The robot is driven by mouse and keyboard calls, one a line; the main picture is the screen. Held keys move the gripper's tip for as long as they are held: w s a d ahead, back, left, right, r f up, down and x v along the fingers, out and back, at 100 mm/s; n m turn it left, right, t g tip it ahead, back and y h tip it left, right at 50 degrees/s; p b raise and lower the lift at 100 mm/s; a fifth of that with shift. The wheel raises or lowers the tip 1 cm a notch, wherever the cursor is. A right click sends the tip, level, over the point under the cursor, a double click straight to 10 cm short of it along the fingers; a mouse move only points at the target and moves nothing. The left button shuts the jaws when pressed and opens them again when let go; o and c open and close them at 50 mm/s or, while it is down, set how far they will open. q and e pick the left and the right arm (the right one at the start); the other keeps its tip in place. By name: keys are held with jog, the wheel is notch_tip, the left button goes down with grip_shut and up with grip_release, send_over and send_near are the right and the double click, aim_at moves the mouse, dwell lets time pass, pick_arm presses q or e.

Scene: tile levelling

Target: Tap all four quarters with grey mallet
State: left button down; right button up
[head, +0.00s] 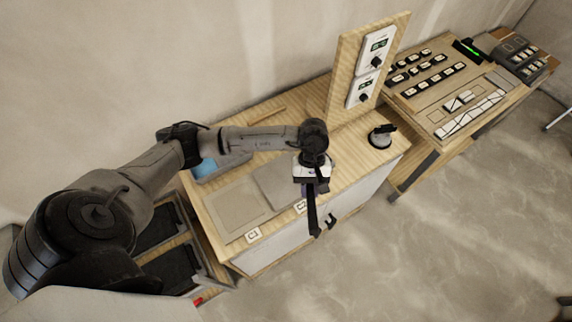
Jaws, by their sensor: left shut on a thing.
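My left gripper (312,190) hangs over the front edge of the wooden bench, pointing down, and is shut on a dark slim thing (314,218). I cannot tell whether this is the grey mallet; its shape is partly lost against the gripper. Two flat grey square tiles lie on the bench top, one at the left (236,206) and one nearer the middle (276,182), partly covered by my arm. My right gripper is not in view.
A black object with a round base (382,136) stands on the bench's right part. An upright wooden board (348,85) with two dial units rises behind. A blue thing (206,168) lies in a grey tray at the back left. A second bench (440,112) stands at the right.

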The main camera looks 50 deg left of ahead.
pick_arm(q)
jog(key=w+a+f+n+t+b, duration=0.2)
jog(key=a+f+n+t, duration=0.1)
jog(key=a+f+n, duration=0.4)
jog(key=w+a+f+n+t+b, duration=0.25)
jog(key=a+f+n, duration=0.25)
jog(key=a+n, duration=0.45)
jog(key=shift+m+t+y, duration=0.35)
jog(key=shift+m+y, duration=0.05)
jog(key=shift+m, duration=0.15)
notch_tip(320, 180, down, 8)
jog(key=b, duration=0.5)
jog(key=shift+w+r, duration=0.1)
jog(key=shift+r, duration=0.05)
notch_tip(320, 180, up, 4)
jog(key=p, duration=0.2)
jog(key=shift+r+p, duration=0.2)
jog(key=shift+p, duration=0.1)
